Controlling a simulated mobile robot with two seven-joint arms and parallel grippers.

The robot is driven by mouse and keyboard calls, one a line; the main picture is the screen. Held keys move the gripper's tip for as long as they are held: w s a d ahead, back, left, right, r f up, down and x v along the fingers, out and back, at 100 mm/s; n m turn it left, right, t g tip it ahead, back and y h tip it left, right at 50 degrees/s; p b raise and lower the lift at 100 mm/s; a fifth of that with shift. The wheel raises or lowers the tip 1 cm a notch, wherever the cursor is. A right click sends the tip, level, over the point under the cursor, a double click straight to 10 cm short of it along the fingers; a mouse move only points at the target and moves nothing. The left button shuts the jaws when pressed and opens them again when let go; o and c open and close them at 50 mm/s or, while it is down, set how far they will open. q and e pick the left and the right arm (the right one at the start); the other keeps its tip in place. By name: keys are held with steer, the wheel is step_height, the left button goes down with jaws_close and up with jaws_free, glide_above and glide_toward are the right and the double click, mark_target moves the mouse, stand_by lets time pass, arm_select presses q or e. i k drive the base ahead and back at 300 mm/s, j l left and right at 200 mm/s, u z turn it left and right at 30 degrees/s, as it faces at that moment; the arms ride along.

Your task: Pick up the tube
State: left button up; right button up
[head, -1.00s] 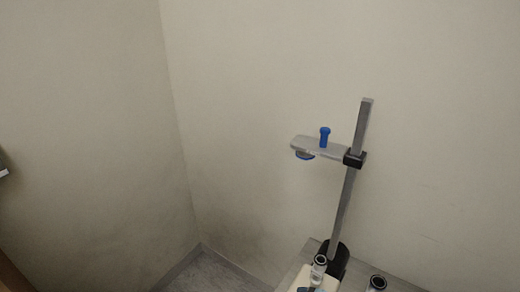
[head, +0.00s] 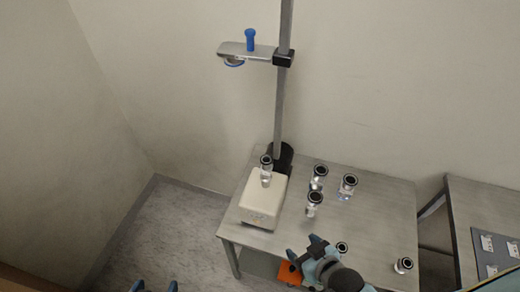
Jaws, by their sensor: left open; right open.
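Several short silvery tube-like pieces with dark rims stand on the metal table (head: 385,215); I cannot tell which one is the tube. One piece (head: 266,170) stands on a cream box-shaped device (head: 262,200). Others are a back piece (head: 318,177), a piece right of it (head: 348,185), a nearer piece (head: 313,204) and one at the right front (head: 403,265). Another (head: 342,247) is partly hidden by my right arm. My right gripper (head: 304,249) is open over the table's front edge. My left gripper (head: 155,287) is open at the bottom edge, left of the table.
A tall metal post (head: 281,110) rises behind the device, with an arm (head: 240,50) carrying a blue knob (head: 250,38). An orange item (head: 289,273) shows beside my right gripper. A second table (head: 490,205) stands at right. Bare floor (head: 185,235) lies left.

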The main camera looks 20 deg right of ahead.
mark_target(314, 197)
steer(key=z, duration=1.05)
